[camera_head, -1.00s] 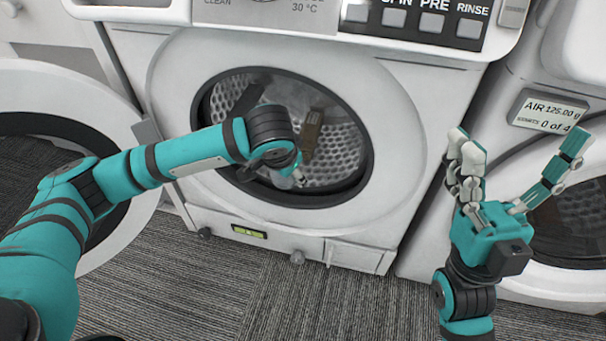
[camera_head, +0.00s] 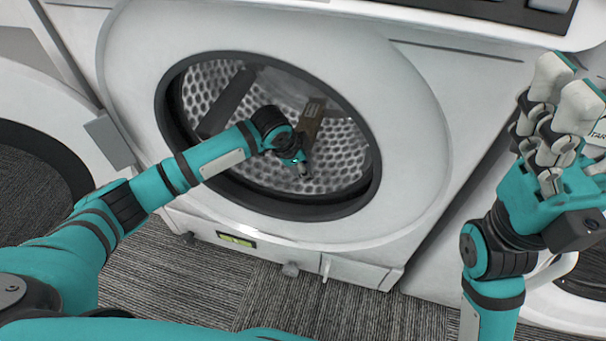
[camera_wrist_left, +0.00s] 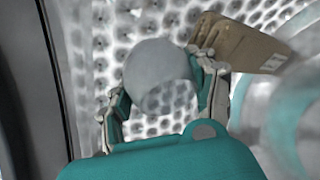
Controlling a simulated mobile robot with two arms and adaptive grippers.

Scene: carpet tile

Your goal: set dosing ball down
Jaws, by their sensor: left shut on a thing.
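The dosing ball (camera_wrist_left: 160,75) is a pale grey, see-through ball in the left wrist view. My left gripper (camera_wrist_left: 165,100) is shut on it, with fingers on both sides. In the head view my left gripper (camera_head: 300,165) is inside the washer drum (camera_head: 340,150), low in front of the perforated back wall; the ball cannot be made out there. Whether the ball touches the drum is unclear. My right gripper (camera_head: 575,115) is open and empty, raised at the right, partly cut off by the picture edge.
A brown block-like item (camera_head: 311,120) is in the drum, close beside my left fingers; it also shows in the left wrist view (camera_wrist_left: 240,42). The dark door rim (camera_head: 290,205) surrounds my left arm. The open round door (camera_head: 40,130) stands at left. Carpet lies below.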

